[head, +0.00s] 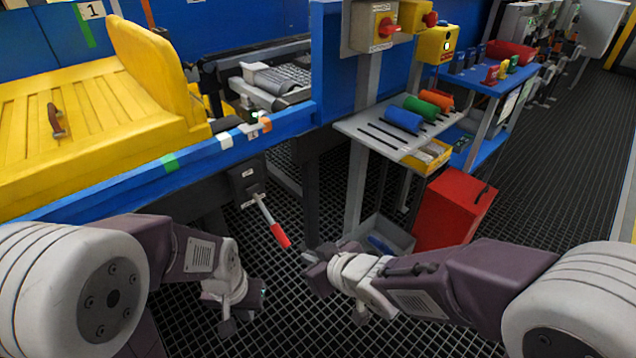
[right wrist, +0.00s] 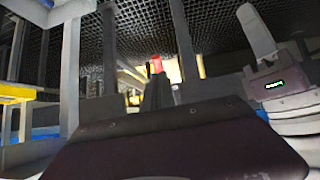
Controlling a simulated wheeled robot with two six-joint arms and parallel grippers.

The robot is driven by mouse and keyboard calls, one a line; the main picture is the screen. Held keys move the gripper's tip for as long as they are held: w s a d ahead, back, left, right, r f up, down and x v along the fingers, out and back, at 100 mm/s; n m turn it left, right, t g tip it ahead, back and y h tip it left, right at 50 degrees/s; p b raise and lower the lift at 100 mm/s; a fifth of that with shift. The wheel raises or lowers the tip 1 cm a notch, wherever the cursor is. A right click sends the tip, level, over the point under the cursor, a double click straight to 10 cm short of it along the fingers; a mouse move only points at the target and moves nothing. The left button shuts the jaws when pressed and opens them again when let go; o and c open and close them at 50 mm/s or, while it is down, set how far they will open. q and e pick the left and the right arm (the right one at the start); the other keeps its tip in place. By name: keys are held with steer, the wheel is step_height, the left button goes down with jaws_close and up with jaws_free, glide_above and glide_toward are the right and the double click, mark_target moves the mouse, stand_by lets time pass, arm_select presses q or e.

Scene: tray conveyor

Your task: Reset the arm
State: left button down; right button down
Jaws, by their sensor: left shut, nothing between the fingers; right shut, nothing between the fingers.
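My left gripper (head: 245,300) is at the lower left in the head view, above the dark grid floor. It is shut and empty, partly hidden by its own wrist. My right gripper (head: 314,268) reaches in from the right to the middle of the head view. It is shut and empty, a little below and to the right of the red tip of a lever (head: 281,235). Whether it touches the lever cannot be told, but a gap shows in the picture. The right wrist view is mostly filled by a dark part of my own arm.
A yellow tray-like cover (head: 90,105) with a brown handle lies on the blue conveyor frame (head: 190,160) at left. A grey shelf (head: 365,125) holds blue, green and orange cylinders. Below are a red box (head: 455,208) and a grey bin (head: 385,233). Open grid floor lies at right.

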steer(key=w+d+f+m+h+p, duration=0.1)
steer(key=w+d+m+h, duration=0.15)
steer(key=d, duration=0.65)
steer(key=w+d+f+m+h, duration=0.1)
steer(key=d+f+m+h, duration=0.2)
steer(key=d, duration=0.6)
steer(key=s+d+f+m+g, duration=0.35)
steer(key=s+g, duration=0.25)
steer(key=s, duration=0.4)
step_height(320, 180, up, 38)
steer(key=s+p, duration=0.2)
steer(key=p, duration=3.6)
steer(key=shift+s+d+g+h, duration=0.2)
steer(key=shift+g+h, duration=0.1)
steer(key=shift+h, duration=0.15)
